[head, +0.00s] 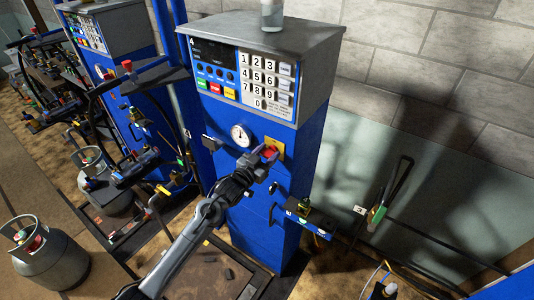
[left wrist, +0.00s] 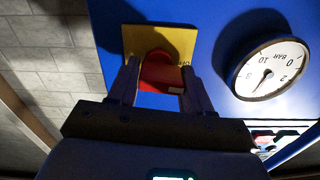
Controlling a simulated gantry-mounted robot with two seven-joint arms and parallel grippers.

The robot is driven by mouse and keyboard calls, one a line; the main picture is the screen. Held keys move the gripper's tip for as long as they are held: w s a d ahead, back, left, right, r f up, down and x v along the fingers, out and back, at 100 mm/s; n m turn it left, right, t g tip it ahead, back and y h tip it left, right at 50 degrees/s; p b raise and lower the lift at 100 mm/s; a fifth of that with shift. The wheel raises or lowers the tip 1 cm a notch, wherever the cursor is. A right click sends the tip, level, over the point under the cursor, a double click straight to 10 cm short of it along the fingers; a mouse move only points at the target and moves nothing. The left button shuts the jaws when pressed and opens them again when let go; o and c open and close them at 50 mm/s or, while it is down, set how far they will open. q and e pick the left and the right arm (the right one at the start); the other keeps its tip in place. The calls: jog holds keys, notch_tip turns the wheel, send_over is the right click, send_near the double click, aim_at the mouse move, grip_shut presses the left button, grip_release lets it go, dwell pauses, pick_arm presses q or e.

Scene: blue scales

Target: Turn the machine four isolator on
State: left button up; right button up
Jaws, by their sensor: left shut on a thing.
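The isolator is a red rotary knob (left wrist: 160,72) on a yellow plate (left wrist: 178,40), mounted on the blue front of the machine. In the head view the red knob (head: 269,152) and yellow plate (head: 276,146) sit right of a round gauge. My left gripper (head: 264,160) reaches up to the knob. In the left wrist view its two fingers (left wrist: 161,90) stand on either side of the knob and are shut on it. Part of a dark word shows at the plate's right edge, partly hidden by a finger. My right gripper is not in view.
A round pressure gauge (head: 240,136) is left of the knob, and it shows large in the left wrist view (left wrist: 270,68). A keypad panel (head: 265,80) is above. A blue shelf with a valve (head: 304,206) juts out at lower right. Gas cylinders (head: 48,258) stand at left.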

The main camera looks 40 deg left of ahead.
pick_arm(q)
jog(key=m, duration=0.3)
jog(key=shift+d+r+p, duration=0.1)
jog(key=shift+p, duration=0.3)
jog(key=m, duration=0.5)
jog(key=shift+d+p, duration=0.1)
jog(key=shift+p, duration=0.3)
jog(key=m, duration=0.4)
jog(key=shift+d+m, duration=0.15)
jog(key=shift+m, duration=2.05)
jog(key=o, duration=1)
jog(key=shift+c, duration=0.2)
jog(key=shift+s+f, duration=0.1)
jog(key=shift+f, duration=0.1)
